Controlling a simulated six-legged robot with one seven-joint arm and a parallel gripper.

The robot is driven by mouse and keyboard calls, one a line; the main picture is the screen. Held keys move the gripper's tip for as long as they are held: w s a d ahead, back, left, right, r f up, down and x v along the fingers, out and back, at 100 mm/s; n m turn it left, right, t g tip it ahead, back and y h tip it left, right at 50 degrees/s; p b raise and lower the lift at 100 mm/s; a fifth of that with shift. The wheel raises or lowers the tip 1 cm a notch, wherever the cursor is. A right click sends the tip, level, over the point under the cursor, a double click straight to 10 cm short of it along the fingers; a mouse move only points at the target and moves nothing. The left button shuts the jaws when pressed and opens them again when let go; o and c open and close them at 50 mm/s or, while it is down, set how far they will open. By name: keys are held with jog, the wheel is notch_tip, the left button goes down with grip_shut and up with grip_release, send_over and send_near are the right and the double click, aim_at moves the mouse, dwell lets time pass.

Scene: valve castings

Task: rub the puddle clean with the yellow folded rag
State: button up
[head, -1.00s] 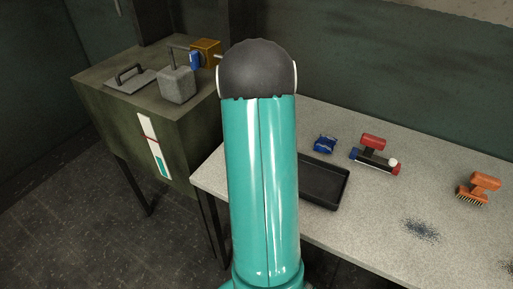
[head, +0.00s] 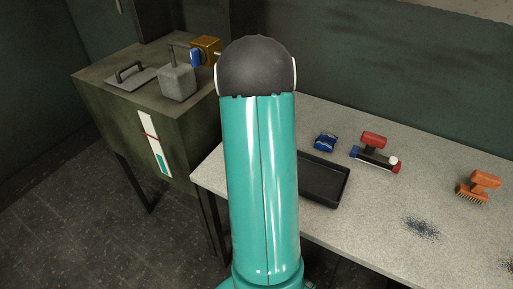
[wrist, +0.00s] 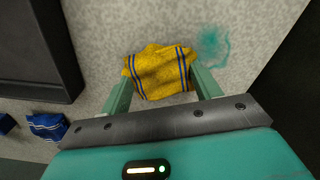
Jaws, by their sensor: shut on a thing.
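My gripper (wrist: 160,87) is shut on the yellow folded rag (wrist: 160,72), which has dark blue stripes and sits between its two green fingers in the wrist view. The teal puddle (wrist: 212,46) lies on the speckled pale table, just beyond the rag's upper right corner. The rag's visible edge is beside the puddle, not over its middle. I cannot tell whether the rag touches the table. In the head view my arm hides the gripper, the rag and the puddle.
A black tray (head: 324,181) stands right of my arm; it also shows in the wrist view (wrist: 72,50). Behind it lies a blue folded cloth (head: 325,142). Farther right are a red-handled tool (head: 375,153), an orange brush (head: 478,187) and a dark speckled patch (head: 421,229) on the table (head: 380,205).

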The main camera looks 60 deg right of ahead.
jog(key=shift+w+d, duration=0.1)
jog(key=shift+d, duration=0.15)
jog(key=shift+f, duration=0.1)
jog(key=shift+a, duration=0.1)
jog(key=shift+s+a, duration=0.45)
jog(key=shift+a, duration=0.3)
jog(key=shift+w+d, duration=0.45)
jog(key=shift+d, duration=0.4)
jog(key=shift+s+a, duration=0.4)
jog(key=shift+a, duration=0.45)
